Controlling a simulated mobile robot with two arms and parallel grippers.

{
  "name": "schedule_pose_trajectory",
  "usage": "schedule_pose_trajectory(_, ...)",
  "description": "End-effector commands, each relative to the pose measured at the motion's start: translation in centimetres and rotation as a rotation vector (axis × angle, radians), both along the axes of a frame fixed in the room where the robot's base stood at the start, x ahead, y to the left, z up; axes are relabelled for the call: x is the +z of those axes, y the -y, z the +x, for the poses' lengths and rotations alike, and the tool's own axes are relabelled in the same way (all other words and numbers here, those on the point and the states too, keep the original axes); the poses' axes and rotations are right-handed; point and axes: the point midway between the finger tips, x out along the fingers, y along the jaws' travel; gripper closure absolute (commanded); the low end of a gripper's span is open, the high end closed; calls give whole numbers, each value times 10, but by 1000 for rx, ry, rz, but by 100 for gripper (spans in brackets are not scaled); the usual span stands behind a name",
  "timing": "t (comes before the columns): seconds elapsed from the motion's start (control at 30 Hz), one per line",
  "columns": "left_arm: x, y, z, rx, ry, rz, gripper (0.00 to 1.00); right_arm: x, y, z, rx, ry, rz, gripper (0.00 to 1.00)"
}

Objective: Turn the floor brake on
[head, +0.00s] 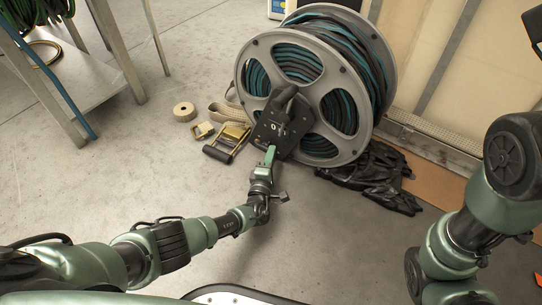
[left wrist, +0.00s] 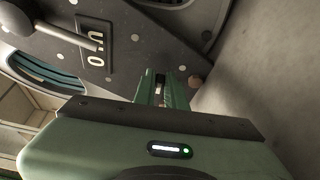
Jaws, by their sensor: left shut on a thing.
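The hose reel (head: 318,80) stands on the floor at the upper middle, with grey flanges and dark and teal hose. A black speckled panel (head: 273,130) sits on its front; it also fills the upper part of the left wrist view (left wrist: 150,60). A grey lever with a round knob (left wrist: 45,18) crosses a plate with white marks (left wrist: 96,45). My left gripper (head: 270,155) reaches the panel's lower edge; its fingers (left wrist: 160,90) are shut on a small part there, mostly hidden between them. I cannot tell which part is the floor brake. My right gripper is out of view.
A tape roll (head: 184,111), a strap with a ratchet buckle (head: 228,138) and a small yellow buckle (head: 203,131) lie left of the reel. Black gloves (head: 372,178) lie right of it. A metal table (head: 85,80) stands upper left. Floor in front is clear.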

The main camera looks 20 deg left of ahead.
Motion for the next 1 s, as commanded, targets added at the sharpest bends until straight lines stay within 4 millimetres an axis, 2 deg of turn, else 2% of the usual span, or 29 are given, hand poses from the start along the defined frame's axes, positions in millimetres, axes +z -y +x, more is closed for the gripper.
schedule_pose_trajectory(0.3, -4, -1, 0, 2, 29, 84, 100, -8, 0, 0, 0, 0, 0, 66)
schedule_pose_trajectory(0.77, -4, -2, 0, 3, 32, 96, 100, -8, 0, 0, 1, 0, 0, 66)
schedule_pose_trajectory(0.8, -4, -2, 0, 3, 32, 96, 80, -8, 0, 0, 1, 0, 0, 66)
schedule_pose_trajectory(0.87, -4, -2, 0, 2, 33, 96, 66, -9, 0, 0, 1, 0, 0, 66)
schedule_pose_trajectory(1.0, -4, -1, 0, 2, 33, 94, 66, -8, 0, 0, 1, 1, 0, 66)
